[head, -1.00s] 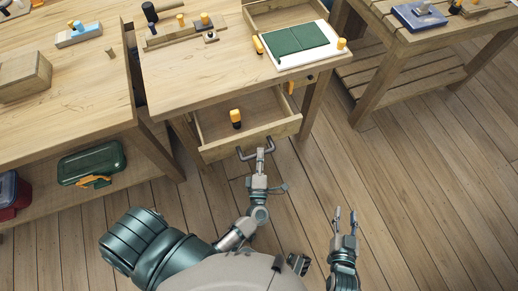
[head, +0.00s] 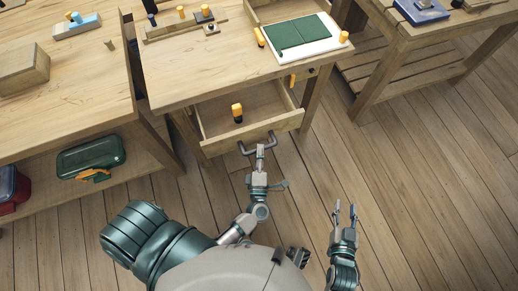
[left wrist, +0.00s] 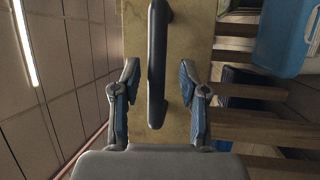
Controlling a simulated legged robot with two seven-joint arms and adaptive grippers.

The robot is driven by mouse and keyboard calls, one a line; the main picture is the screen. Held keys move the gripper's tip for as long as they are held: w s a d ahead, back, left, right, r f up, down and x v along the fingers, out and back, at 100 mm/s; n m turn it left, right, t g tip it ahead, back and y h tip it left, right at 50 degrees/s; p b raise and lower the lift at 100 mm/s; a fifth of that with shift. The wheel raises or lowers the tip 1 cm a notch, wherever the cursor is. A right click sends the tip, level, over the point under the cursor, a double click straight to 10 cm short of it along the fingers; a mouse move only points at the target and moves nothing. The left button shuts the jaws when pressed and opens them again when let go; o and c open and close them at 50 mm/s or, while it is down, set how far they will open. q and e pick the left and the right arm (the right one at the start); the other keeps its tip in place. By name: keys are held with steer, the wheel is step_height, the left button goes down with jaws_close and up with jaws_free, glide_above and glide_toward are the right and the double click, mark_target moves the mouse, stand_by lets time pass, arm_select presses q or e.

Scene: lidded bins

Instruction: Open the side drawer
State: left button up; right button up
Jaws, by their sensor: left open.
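The side drawer (head: 250,138) is pulled out under the wooden table, showing its inside. Its dark bar handle (head: 245,150) is on the front face. My left gripper (head: 260,153) is at the handle. In the left wrist view, the handle (left wrist: 157,60) lies between the two open fingers of my left gripper (left wrist: 160,85), apart from both. My right gripper (head: 345,213) is open and empty over the floor, to the right of the drawer.
A white-edged green board (head: 303,36) and several small yellow-topped pieces are on the table (head: 200,72). A green case (head: 90,158) rests on the low shelf at left. Another table (head: 420,40) stands at right. The floor (head: 420,170) before the drawer is clear.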

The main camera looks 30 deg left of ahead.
arm_select(q)
steer(key=v, duration=0.6)
steer(key=shift+s+f, duration=0.2)
steer(key=shift+s, duration=0.1)
arm_select(e)
steer(key=shift+d, duration=0.1)
steer(key=shift+d, duration=0.1)
